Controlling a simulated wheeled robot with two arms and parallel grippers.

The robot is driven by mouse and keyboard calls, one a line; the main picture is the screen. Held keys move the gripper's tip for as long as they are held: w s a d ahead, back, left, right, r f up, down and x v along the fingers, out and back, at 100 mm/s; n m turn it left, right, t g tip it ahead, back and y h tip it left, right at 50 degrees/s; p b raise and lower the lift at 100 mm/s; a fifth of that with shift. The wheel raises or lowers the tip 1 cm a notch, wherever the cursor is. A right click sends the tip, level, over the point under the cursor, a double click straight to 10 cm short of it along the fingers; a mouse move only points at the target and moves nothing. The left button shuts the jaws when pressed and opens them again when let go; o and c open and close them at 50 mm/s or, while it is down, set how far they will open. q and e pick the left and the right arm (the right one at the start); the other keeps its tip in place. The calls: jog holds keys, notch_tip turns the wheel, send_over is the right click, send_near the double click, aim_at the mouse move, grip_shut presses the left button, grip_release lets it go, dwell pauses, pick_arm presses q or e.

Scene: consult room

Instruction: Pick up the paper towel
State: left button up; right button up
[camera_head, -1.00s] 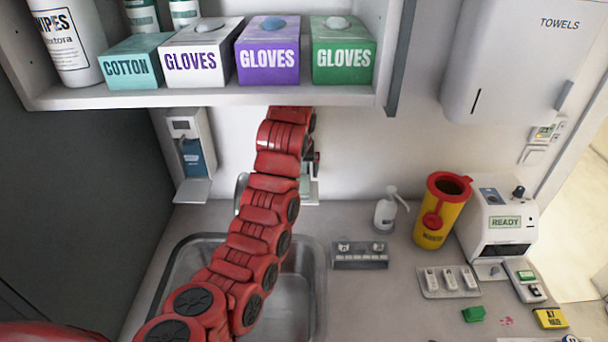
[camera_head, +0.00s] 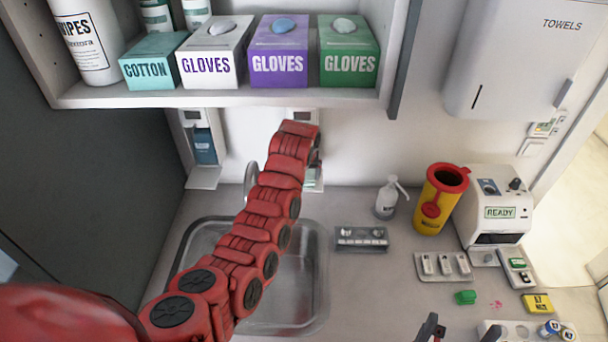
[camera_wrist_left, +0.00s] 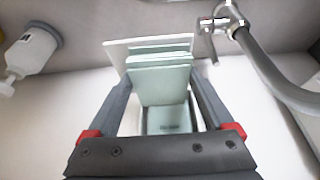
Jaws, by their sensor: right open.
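A stack of pale green, folded paper towels (camera_wrist_left: 160,78) shows in the left wrist view, with a whitish plate or sheet behind its top. The fingers of my left gripper (camera_wrist_left: 160,95) are spread on either side of the stack. I cannot tell whether they press on its edges. In the head view my red left arm reaches over the sink to the wall and hides most of the towels; only a pale green sliver (camera_head: 312,184) shows. My right gripper (camera_head: 460,332) is open and empty at the bottom edge, over the counter.
A metal tap (camera_wrist_left: 265,60) is close right of my left gripper. The sink (camera_head: 300,290) lies under the left arm. A shelf (camera_head: 230,98) with glove boxes overhangs it. A pump bottle (camera_head: 387,200), yellow bin (camera_head: 440,205) and white device (camera_head: 497,215) stand on the counter to the right.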

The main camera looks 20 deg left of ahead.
pick_arm(q)
jog(key=c, duration=0.9)
jog(key=shift+r+b, duration=0.15)
jog(key=shift+b, duration=0.25)
notch_tip(320, 180, up, 3)
jog(key=b, duration=0.3)
jog(key=shift+s, duration=0.7)
jog(key=shift+s+a+r+p, duration=0.3)
jog(key=shift+s+p, duration=0.1)
jog(key=shift+s, duration=2.05)
jog(key=shift+s+a+r+p, duration=0.25)
jog(key=shift+s+p, duration=0.15)
jog(key=shift+s, duration=2)
jog(key=shift+s+a+r+p, duration=0.3)
jog(key=shift+s+p, duration=0.1)
jog(key=shift+s, duration=2.05)
